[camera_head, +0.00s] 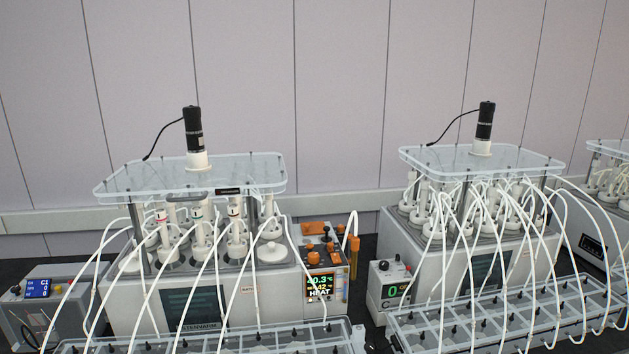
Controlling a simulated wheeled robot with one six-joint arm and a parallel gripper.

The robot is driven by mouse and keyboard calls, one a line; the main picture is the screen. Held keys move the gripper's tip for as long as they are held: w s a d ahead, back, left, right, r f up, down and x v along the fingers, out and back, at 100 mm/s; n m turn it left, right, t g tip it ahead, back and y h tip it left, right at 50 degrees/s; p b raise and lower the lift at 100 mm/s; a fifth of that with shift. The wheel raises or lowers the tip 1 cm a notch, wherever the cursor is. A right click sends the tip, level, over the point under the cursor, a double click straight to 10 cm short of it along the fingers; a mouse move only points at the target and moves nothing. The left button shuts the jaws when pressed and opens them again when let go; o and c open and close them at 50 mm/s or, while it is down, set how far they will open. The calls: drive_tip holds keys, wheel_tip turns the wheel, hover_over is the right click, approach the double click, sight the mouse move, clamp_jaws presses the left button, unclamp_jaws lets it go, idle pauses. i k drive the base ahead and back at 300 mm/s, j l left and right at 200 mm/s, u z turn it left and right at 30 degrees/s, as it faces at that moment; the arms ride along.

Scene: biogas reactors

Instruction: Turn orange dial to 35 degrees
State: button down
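A control unit (334,262) stands at the right end of the left reactor bath. Its dark display (320,287) shows a temperature line that seems to end in "0.3", a smaller number that looks like 42, and the word HEAT. Several orange parts sit above the display. One rounded orange knob (313,258) is just over it, and another small orange part (330,247) is beside that knob. I cannot tell for sure which is the dial, or its angle. My gripper is not in view.
White tubes run from the left reactor bath (125,300) into a clear tray (260,342) in front. A second bath (395,240) with its own controller (389,283) stands to the right, with another tray (450,318) before it. A narrow gap separates the two trays.

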sight(313, 257)
drive_tip(key=k+l+z, duration=0.15)
drive_tip(key=k, duration=0.7)
